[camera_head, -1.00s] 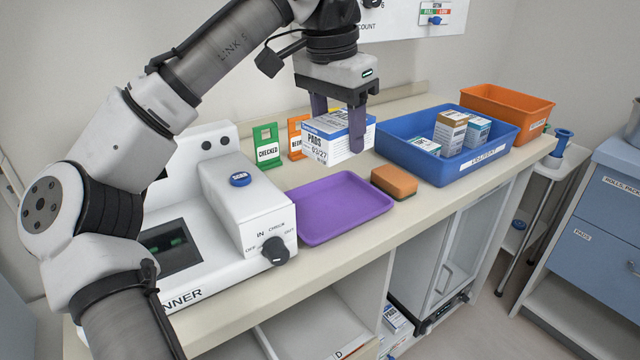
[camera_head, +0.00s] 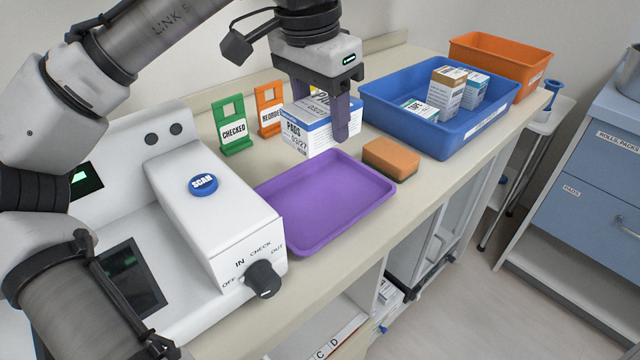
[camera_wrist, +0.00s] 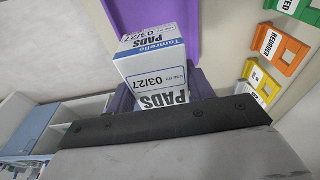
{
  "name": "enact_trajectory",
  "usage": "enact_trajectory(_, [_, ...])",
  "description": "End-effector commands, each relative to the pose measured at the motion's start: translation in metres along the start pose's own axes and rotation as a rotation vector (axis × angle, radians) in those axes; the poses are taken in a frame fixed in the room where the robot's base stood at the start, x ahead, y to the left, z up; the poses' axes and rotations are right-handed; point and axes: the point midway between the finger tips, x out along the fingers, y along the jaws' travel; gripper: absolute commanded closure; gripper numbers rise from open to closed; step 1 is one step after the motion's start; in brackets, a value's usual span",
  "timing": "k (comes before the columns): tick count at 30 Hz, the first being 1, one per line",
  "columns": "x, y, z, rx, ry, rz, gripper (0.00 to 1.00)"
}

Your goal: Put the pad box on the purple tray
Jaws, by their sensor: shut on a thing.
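The pad box (camera_head: 303,130) is white and blue, with "PADS" and "03/27" printed on it. My gripper (camera_head: 328,122) points down and is shut on the pad box, with one purple-grey finger on its near right side. In the head view the box is at the back edge of the purple tray (camera_head: 325,205); whether it touches anything below I cannot tell. The tray is flat, shallow and empty. In the wrist view the pad box (camera_wrist: 152,65) sits between the fingers, and part of the purple tray (camera_wrist: 150,14) shows beyond it.
A white scanner (camera_head: 205,215) stands left of the tray. Green (camera_head: 233,125) and orange (camera_head: 269,110) signs stand behind. An orange-brown sponge (camera_head: 390,159) lies right of the tray. A blue bin (camera_head: 430,135) with several boxes and an orange bin (camera_head: 500,62) are farther right.

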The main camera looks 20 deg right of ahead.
Motion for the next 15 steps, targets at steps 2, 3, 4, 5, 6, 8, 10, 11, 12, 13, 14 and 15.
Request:
enact_trajectory(2, [0.024, 0.000, 0.005, -0.001, -0.004, 0.000, 0.71])
enact_trajectory(3, [0.034, 0.000, 0.006, -0.001, -0.002, 0.000, 0.71])
enact_trajectory(4, [0.041, 0.000, 0.007, 0.000, -0.003, 0.000, 0.71])
enact_trajectory(5, [0.048, 0.000, 0.008, -0.001, -0.002, -0.001, 0.71])
enact_trajectory(6, [0.056, 0.000, 0.009, 0.000, -0.002, -0.001, 0.71])
enact_trajectory(8, [0.065, 0.000, 0.011, 0.001, -0.001, 0.000, 0.71])
enact_trajectory(10, [0.072, 0.000, 0.011, 0.000, -0.001, 0.000, 0.71])
enact_trajectory(11, [0.074, 0.000, 0.011, 0.000, -0.001, 0.000, 0.71])
enact_trajectory(12, [0.076, 0.000, 0.011, 0.000, 0.000, -0.001, 0.71])
enact_trajectory(13, [0.078, 0.000, 0.012, 0.000, 0.001, -0.001, 0.71])
enact_trajectory(14, [0.080, 0.000, 0.012, 0.001, 0.001, -0.001, 0.71])
enact_trajectory(15, [0.083, 0.000, 0.012, 0.001, 0.000, -0.001, 0.71])
